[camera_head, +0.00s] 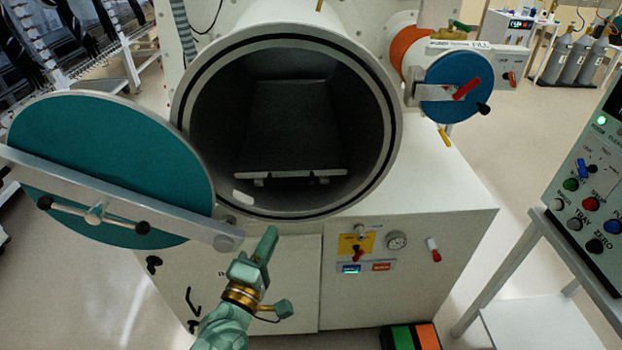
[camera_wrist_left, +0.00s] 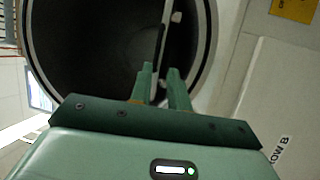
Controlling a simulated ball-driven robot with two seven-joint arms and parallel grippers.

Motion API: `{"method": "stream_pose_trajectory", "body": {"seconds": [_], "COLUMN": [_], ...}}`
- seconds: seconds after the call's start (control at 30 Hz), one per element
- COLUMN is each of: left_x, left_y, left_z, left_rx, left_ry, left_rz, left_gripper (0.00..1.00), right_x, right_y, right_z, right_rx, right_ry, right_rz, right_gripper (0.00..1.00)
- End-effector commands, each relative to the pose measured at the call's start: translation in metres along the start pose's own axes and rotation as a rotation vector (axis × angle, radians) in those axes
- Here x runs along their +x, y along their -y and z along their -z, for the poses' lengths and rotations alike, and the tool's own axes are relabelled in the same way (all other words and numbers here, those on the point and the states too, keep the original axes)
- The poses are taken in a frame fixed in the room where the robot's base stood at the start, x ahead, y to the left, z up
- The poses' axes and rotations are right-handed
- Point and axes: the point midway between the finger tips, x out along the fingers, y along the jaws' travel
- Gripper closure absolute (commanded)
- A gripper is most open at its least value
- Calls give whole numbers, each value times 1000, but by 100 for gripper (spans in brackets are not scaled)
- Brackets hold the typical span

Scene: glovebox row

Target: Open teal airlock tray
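The teal airlock's round door (camera_head: 110,165) stands swung open to the left, with a grey bar and a black-knobbed handle across it. The round chamber mouth (camera_head: 389,150) is uncovered. Inside lies a dark tray (camera_head: 290,125) with a pale front bar (camera_head: 300,173), set back from the rim. My left gripper (camera_head: 270,235) is outside, just below the chamber's lower rim, pointing up toward it. In the left wrist view its two fingers (camera_wrist_left: 160,72) are a little apart with nothing between them, in front of the dark opening (camera_wrist_left: 95,45). My right gripper is not in view.
A smaller blue round door (camera_head: 455,85) with a red handle is at the upper right. A control panel (camera_head: 590,190) stands at the right edge. A green and orange pedal (camera_head: 410,337) lies on the floor.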

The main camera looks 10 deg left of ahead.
Motion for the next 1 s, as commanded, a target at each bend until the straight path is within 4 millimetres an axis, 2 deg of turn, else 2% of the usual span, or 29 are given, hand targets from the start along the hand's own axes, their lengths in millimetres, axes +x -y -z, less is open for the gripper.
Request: {"method": "stream_pose_trajectory", "body": {"seconds": [0.17,0.27,0.5,0.7,0.83,1.0], "left_x": [17,38,100,141,156,163], "left_y": [0,1,2,2,2,1], "left_z": [0,0,0,0,0,0], "left_rx": [-14,-12,-10,-9,-9,-8], "left_ry": [-2,-2,-1,0,0,0], "left_rz": [-3,-3,-1,1,2,1], "left_gripper": [82,82,82,82,82,82], "right_x": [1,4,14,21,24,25], "right_y": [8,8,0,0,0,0], "right_z": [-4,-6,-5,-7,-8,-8], "right_rx": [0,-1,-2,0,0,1], "right_ry": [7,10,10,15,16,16], "right_rz": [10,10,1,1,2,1], "right_gripper": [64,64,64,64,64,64]}}
